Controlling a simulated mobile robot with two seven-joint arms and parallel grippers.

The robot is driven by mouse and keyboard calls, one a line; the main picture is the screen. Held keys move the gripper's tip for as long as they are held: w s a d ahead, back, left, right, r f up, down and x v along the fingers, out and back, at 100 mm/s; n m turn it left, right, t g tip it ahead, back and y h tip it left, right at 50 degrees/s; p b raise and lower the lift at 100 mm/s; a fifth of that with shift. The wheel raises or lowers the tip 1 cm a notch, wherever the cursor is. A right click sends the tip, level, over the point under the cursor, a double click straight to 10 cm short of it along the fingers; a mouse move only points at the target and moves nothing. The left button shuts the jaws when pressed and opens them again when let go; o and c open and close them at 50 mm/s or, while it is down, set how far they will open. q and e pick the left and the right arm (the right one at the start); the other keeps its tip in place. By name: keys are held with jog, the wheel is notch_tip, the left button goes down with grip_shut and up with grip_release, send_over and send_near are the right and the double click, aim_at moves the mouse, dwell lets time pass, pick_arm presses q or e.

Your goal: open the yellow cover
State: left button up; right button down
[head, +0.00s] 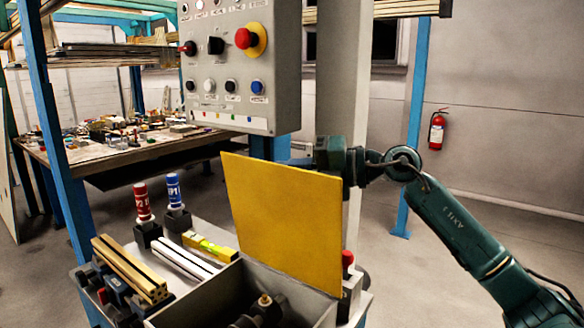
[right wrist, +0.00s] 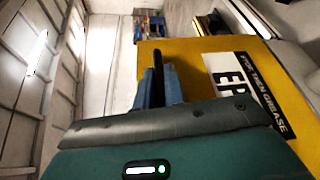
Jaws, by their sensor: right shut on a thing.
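In the right wrist view the gripper's blue and black fingers (right wrist: 156,80) are shut against the cover; the exact grip point is hidden. My left gripper is in neither view.
A control panel (head: 240,65) with a red button hangs just above the cover. Red (head: 142,202) and blue (head: 174,190) tubes, a yellow level (head: 208,247) and wooden strips (head: 130,268) stand or lie left of the box. A brass-tipped fitting (head: 264,302) is inside it.

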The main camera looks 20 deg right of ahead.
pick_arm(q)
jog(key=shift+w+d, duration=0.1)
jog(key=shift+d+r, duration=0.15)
pick_arm(e)
jog(key=c, duration=1.5)
grip_release()
jog(key=shift+d, duration=0.1)
